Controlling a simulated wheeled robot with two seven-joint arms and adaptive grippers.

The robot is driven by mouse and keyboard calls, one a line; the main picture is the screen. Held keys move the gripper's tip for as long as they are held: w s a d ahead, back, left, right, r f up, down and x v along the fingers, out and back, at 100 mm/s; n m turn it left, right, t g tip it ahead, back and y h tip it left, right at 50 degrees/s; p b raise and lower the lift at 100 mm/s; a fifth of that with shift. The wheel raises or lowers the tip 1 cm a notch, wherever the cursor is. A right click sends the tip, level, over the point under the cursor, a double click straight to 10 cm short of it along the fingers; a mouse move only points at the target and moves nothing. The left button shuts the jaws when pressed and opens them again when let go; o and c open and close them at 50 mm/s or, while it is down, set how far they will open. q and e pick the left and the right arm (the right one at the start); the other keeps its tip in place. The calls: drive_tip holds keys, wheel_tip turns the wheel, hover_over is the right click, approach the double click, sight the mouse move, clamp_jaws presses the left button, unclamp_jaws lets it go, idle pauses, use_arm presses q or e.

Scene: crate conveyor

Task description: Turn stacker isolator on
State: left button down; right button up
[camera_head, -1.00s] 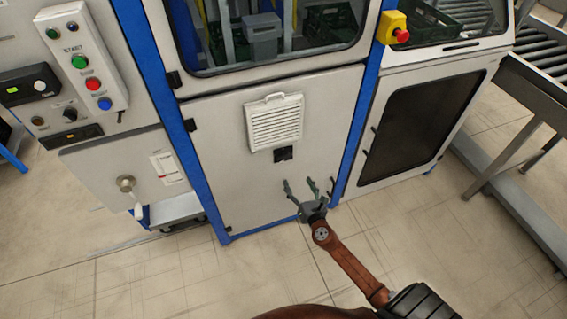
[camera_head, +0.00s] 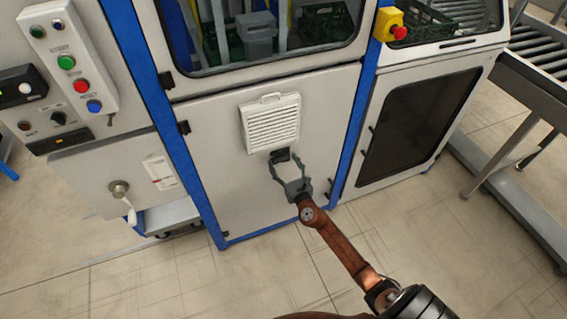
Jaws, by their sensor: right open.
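A small black switch block (camera_head: 280,155) sits on the grey cabinet door just below the white louvred vent. My right gripper (camera_head: 287,160) is in front of it, open, with one finger on each side of the block in the picture. Whether the fingers touch it cannot be told, and the gripper partly hides it. A round rotary fitting with a white handle (camera_head: 120,191) is on the left cabinet, its handle pointing down. No label naming the stacker isolator can be read. My left gripper is not in view.
A button panel (camera_head: 75,70) with green, red and blue buttons is at upper left. A yellow box with a red emergency button (camera_head: 398,31) is on the blue frame. A dark-windowed cabinet (camera_head: 415,125) and a roller conveyor (camera_head: 545,70) stand right. The floor in front is clear.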

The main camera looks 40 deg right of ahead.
drive_tip(key=shift+c, duration=0.6)
drive_tip(key=c, duration=1)
drive_tip(key=shift+c, duration=0.2)
